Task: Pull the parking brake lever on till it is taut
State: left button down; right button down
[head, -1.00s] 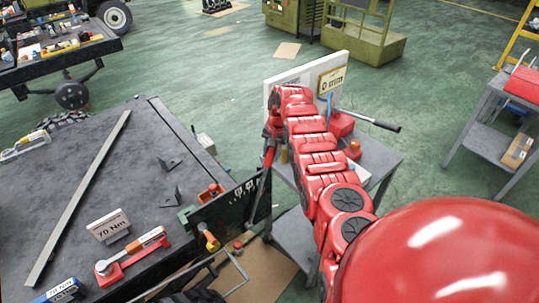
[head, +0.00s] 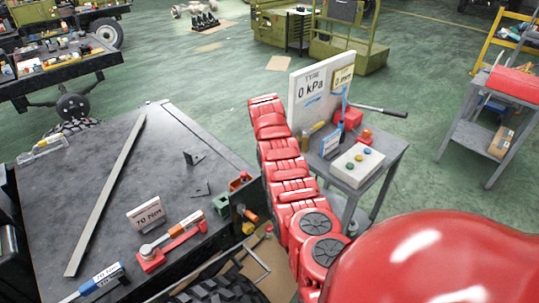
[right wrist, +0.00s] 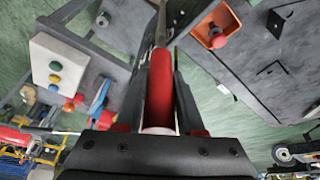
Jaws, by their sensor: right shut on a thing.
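The parking brake lever's red grip (right wrist: 160,85) runs lengthwise between the dark fingers of my right gripper (right wrist: 164,48) in the right wrist view. The fingers are shut on it, one on each side. The far end of the lever is hidden by the fingers, so I cannot tell its angle or whether it is taut. In the head view my red right arm covers the gripper and the lever. My left gripper is not in view.
A grey cart right of my arm carries a white button box (head: 357,165), a gauge board (head: 308,95) reading 0 kPa and 0 mm, and a black-handled bar (head: 378,109). The dark chassis deck (head: 112,215) on the left bears a metal strip, brackets and a torque wrench (head: 172,240).

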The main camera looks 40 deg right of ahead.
jog(key=shift+d, duration=0.15)
jog(key=c, duration=0.5)
grip_release()
jog(key=shift+r, duration=0.15)
jog(key=v, duration=1.7)
jog(key=shift+r, duration=0.1)
